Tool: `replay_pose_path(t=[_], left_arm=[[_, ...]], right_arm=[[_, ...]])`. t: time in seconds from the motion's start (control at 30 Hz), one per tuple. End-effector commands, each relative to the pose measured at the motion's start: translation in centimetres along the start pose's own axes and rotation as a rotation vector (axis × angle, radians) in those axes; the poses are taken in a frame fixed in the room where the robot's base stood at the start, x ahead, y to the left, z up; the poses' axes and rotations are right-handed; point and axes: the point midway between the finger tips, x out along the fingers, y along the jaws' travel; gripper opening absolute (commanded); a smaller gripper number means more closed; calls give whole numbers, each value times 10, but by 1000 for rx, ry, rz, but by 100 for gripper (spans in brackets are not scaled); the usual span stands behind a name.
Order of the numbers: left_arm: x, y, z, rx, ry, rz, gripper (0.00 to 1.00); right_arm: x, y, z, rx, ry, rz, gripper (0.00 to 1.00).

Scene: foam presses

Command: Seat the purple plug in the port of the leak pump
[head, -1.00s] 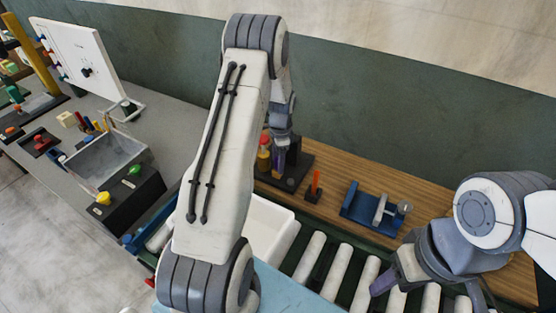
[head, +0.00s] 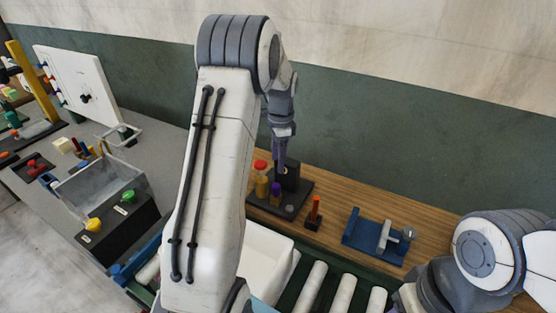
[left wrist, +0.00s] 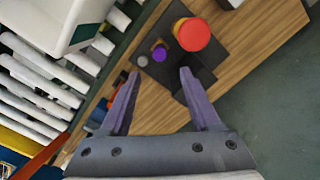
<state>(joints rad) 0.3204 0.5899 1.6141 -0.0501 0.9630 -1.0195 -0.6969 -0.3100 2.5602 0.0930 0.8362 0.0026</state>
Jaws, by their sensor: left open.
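The leak pump is a black base (head: 302,190) on the wooden bench, with a dark block and an amber cylinder with a red cap (head: 261,165). The purple plug (head: 276,187) stands upright on this base beside the red-capped cylinder; I cannot tell how deep it sits. In the left wrist view the plug (left wrist: 159,54) shows from above, beyond and between my fingertips. My left gripper (left wrist: 155,72) is open and empty. In the head view the left gripper (head: 281,165) hangs just above the pump, apart from the plug. My right gripper is out of frame.
An orange peg in a black holder (head: 314,212) and a blue fixture (head: 376,237) stand to the right on the bench. A white bin (head: 268,255) and rollers (head: 310,287) lie in front. A grey table with a clear box (head: 100,188) is at left.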

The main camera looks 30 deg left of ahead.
Motion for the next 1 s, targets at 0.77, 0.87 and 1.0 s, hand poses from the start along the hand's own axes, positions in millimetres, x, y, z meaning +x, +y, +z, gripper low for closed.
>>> replay_pose_path(t=[0.77, 0.87, 1.0], left_arm=[[-70, 352, -26, -48, 101, 35, 63], [-64, 390, 2, -65, 106, 54, 63], [-57, 412, 26, -85, 106, 69, 63]], right_arm=[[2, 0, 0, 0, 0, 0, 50], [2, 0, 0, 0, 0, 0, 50], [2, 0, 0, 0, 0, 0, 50]])
